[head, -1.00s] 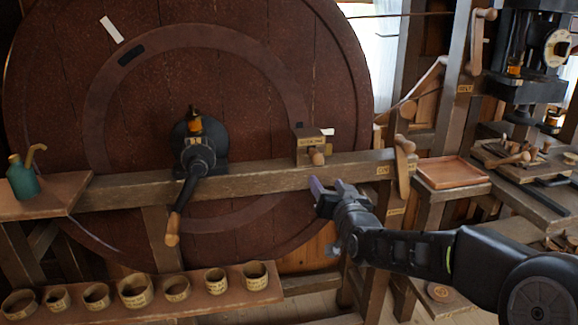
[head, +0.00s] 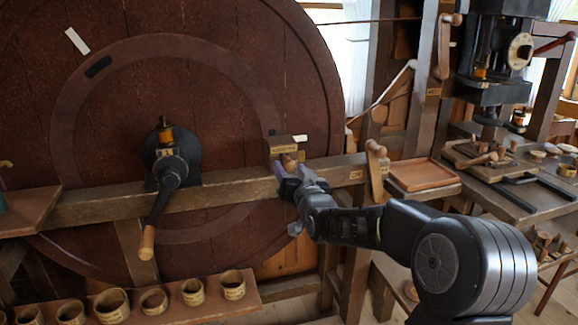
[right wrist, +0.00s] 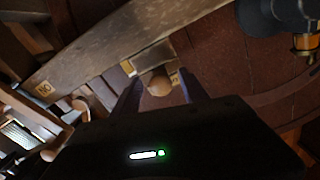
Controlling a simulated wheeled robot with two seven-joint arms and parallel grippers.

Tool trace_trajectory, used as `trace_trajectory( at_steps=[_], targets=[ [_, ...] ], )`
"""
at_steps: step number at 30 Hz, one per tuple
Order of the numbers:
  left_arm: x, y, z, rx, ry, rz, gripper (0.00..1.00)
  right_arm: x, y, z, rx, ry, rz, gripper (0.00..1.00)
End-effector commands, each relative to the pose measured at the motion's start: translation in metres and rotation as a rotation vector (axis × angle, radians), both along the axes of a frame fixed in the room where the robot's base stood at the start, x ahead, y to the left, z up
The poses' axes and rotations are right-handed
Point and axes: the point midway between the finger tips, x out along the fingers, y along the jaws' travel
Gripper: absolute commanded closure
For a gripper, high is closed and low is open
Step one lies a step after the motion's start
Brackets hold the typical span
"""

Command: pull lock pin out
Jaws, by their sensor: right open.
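The lock pin shows as a round wooden knob (head: 289,161) on the front of a small labelled wooden block (head: 283,143), which sits on the beam before the big wheel. In the right wrist view the knob (right wrist: 160,85) lies between the two spread fingertips (right wrist: 159,88), with a gap visible on each side. The pin's shaft inside the block is hidden. My left gripper is not in view.
The wooden beam (head: 230,188) runs just behind my right gripper. A crank with a wooden handle (head: 147,242) hangs at left. Another wooden handle (head: 376,150) stands on the beam's right end. An empty tray (head: 424,174) lies at right. Several wooden rings line a low shelf (head: 250,292).

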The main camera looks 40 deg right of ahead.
Motion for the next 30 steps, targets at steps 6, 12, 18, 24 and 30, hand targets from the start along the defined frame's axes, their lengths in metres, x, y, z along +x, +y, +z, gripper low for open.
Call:
trace_trajectory(
  at_steps=[6,12,18,24,30],
  targets=[
    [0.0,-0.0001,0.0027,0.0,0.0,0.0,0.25,0.0128,-0.0043,-0.0005,0.001,0.001,0.0,0.48],
    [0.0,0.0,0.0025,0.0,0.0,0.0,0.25,0.0126,-0.0043,-0.0005,0.001,0.0,0.0,0.48],
    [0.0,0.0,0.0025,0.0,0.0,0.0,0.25,0.0125,-0.0043,-0.0004,0.001,0.0,0.0,0.64],
    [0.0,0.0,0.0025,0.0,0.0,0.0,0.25,0.0124,-0.0043,-0.0003,0.001,0.0,0.0,0.8],
    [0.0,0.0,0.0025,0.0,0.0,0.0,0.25,0.0124,-0.0043,-0.0002,0.001,0.0,0.0,0.97]
  ],
)
